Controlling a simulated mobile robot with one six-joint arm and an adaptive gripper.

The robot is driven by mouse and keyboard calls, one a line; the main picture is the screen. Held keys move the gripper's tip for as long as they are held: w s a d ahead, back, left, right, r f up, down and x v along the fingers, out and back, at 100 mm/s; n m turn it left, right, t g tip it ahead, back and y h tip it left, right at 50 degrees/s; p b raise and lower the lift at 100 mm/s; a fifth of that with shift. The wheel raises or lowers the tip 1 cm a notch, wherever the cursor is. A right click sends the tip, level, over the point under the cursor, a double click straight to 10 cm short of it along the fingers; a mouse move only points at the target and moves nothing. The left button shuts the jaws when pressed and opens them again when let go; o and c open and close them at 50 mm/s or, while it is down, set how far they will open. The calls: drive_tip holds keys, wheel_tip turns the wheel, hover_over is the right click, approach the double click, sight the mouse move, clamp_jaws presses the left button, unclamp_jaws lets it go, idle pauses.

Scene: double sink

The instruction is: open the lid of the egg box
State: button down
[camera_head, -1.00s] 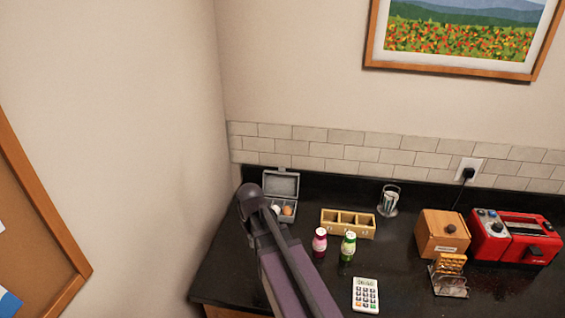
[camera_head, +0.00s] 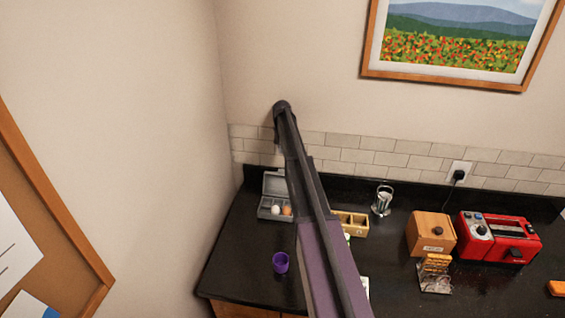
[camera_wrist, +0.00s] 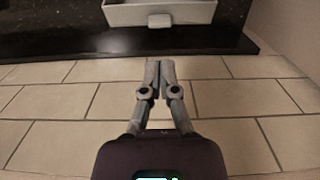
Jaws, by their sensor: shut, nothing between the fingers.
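The grey egg box (camera_head: 264,213) stands on the dark counter near the left corner. In the wrist view a pale grey tray-like part with a small tab, which looks like the egg box lid (camera_wrist: 130,15), is at the top edge. My gripper (camera_wrist: 160,64) is shut and empty, apart from the box, with wall tiles behind it. Its fingertips are not clear in the head view.
A purple cup (camera_head: 280,262) stands in front of the box. A wooden compartment tray (camera_head: 352,223), glass holder (camera_head: 382,201), wooden box (camera_head: 430,233) and red toaster (camera_head: 499,238) stand to the right. The tiled wall (camera_head: 390,158) is close behind. My arm hides the middle counter.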

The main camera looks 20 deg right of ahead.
drive_tip(key=shift+w+d+r, duration=0.2)
drive_tip(key=shift+w+d, duration=0.35)
drive_tip(key=shift+d, duration=0.05)
drive_tip(key=shift+f, duration=0.15)
wheel_tip(320, 180, down, 10)
drive_tip(key=b, duration=1)
drive_tip(key=shift+s, duration=0.2)
drive_tip(key=shift+a, duration=0.1)
drive_tip(key=shift+a+r, duration=0.1)
drive_tip(key=shift+r, duration=0.1)
